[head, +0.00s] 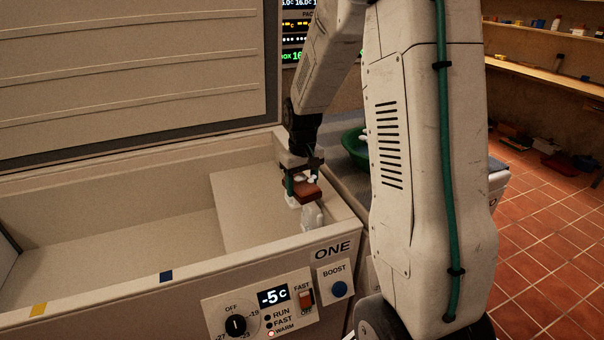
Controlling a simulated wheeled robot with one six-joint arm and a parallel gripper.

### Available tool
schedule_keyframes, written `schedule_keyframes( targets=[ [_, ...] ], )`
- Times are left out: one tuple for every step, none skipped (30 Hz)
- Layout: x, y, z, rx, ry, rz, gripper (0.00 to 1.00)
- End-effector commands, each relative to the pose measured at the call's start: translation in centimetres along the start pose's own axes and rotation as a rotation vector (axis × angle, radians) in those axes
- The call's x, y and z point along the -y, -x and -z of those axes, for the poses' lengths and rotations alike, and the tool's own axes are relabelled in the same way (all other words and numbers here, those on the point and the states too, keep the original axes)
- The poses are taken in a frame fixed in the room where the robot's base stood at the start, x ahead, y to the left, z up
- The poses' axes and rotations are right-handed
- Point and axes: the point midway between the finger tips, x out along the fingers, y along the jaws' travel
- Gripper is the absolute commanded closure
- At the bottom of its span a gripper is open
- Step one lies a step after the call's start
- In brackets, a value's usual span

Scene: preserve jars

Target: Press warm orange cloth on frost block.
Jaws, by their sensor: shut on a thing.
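My gripper (302,174) points down inside the right end of the open chest freezer. It is shut on a folded orange-brown cloth (308,194). White frost (313,217) shows just below and in front of the cloth, by the freezer's right wall. Another small white lump (292,201) shows at the cloth's left. The cloth is right above or against the frost; I cannot tell whether they touch. The gripper and cloth hide part of what lies behind them.
The freezer (110,268) has its lid (120,75) raised, and its left part looks empty. Its front panel reads -5 C, beside a blue BOOST button (340,289). A green bowl (353,150) stands beyond its right wall. Shelves (550,75) line the far right wall.

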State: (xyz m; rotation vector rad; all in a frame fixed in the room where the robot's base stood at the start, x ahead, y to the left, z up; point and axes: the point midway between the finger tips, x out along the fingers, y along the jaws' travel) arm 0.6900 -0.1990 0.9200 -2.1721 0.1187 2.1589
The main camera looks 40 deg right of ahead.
Motion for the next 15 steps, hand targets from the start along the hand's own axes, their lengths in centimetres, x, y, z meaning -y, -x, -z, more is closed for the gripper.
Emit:
schedule_keyframes(
  targets=[
    [0.0, -0.7, 0.0, 0.002, 0.0, 0.001, 0.64],
    [0.0, -1.1, -0.1, 0.003, 0.0, 0.001, 0.64],
    [0.0, -1.6, -0.1, 0.003, 0.0, 0.001, 0.64],
    [0.0, -1.9, -0.1, 0.002, 0.0, 0.001, 0.64],
    [0.0, -2.2, -0.1, 0.003, 0.0, 0.001, 0.64],
    [0.0, -2.7, -0.1, 0.003, 0.0, 0.001, 0.64],
    [0.0, -3.0, -0.1, 0.003, 0.0, 0.001, 0.64],
    [0.0, -3.3, -0.1, 0.002, 0.0, 0.001, 0.64],
    [0.0, -3.6, -0.1, 0.002, 0.0, 0.001, 0.64],
    [0.0, -3.9, -0.1, 0.002, 0.0, 0.001, 0.64],
    [0.0, -4.1, -0.1, 0.002, 0.0, 0.001, 0.64],
    [0.0, -4.3, 0.0, 0.002, 0.0, 0.0, 0.64],
    [0.0, -4.5, 0.0, 0.001, 0.0, 0.0, 0.64],
    [0.0, -4.7, 0.0, 0.001, 0.0, 0.0, 0.64],
    [0.0, -4.8, 0.0, 0.001, 0.0, 0.0, 0.64]
  ],
)
